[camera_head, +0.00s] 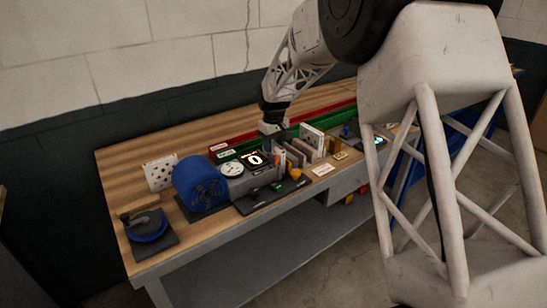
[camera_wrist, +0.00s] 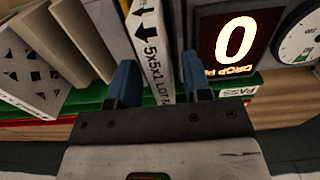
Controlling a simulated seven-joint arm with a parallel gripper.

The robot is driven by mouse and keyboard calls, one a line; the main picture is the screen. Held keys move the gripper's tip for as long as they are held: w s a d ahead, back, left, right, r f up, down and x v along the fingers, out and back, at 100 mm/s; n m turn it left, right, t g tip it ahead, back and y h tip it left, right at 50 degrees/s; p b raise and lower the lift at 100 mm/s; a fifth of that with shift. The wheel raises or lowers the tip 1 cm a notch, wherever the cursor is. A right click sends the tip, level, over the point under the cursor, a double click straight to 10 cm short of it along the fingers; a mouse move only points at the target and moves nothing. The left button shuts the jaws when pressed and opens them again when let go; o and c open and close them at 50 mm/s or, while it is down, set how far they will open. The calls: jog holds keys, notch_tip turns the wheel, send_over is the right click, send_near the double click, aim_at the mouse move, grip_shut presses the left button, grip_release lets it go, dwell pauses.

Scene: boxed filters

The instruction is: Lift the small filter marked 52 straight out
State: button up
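In the wrist view, a narrow white filter (camera_wrist: 150,40) shows its edge, printed with black arrows and "5x5x1 LOT"; the rest of the print is hidden by my gripper, so I cannot read a 52. My gripper (camera_wrist: 160,80) is open, with one dark blue finger on each side of this filter in the picture. The left finger looks close to it, and a gap shows at the right finger. I cannot tell whether either touches. In the head view, my gripper (camera_head: 273,138) is low at the left end of a row of upright filters (camera_head: 298,153).
More filters (camera_wrist: 85,35) stand close on the left in the wrist view. A lit display reading 0 (camera_wrist: 235,40) and a round gauge (camera_wrist: 300,45) are close on the right. A green tray (camera_head: 224,156) and a red tray (camera_head: 225,143) lie behind. A blue motor-like drum (camera_head: 200,183) stands left.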

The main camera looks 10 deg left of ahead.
grip_shut()
jog(key=shift+r, duration=0.1)
jog(key=shift+r, duration=4.9)
